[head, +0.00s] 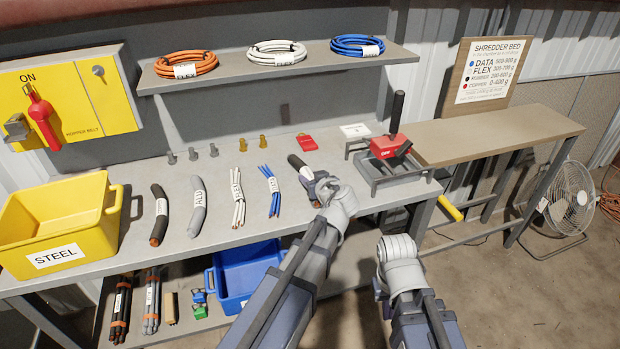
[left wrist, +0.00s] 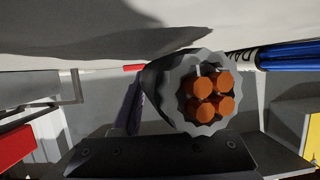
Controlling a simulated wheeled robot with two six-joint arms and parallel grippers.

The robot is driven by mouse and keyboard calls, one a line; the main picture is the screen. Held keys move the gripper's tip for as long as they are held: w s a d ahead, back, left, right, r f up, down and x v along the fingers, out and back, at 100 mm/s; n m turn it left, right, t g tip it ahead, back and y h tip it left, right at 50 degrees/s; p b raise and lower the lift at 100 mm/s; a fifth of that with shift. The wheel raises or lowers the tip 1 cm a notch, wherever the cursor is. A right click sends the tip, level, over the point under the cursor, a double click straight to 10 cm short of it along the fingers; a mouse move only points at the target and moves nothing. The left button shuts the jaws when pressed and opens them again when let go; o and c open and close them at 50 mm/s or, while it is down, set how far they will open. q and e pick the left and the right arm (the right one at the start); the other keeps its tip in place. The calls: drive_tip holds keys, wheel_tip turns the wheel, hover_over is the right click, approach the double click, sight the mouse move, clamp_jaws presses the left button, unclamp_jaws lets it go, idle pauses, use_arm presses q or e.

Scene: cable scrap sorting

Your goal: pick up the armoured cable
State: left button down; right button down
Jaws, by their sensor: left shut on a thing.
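The armoured cable (head: 301,166) is a short, thick black piece with a white label, at the right end of the row on the bench. My left gripper (head: 322,184) is shut on it. In the left wrist view the cable's cut end (left wrist: 208,95) faces the camera, with a jagged grey armour ring around several copper cores. Whether the cable touches the bench is hard to tell. My right gripper (head: 400,252) is in front of the bench, away from the cable; its jaws cannot be made out.
Blue data strands (head: 273,190) lie just left of the cable, then white flex strands (head: 238,197), a grey cable (head: 198,205) and a black cable (head: 160,215). A yellow STEEL bin (head: 55,215) stands far left.

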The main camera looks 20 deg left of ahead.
sight(310, 176)
use_arm(q)
wheel_tip(310, 176, up, 9)
drive_tip(key=p, duration=0.8)
drive_tip(key=shift+r+p, duration=0.2)
drive_tip(key=shift+p, duration=0.2)
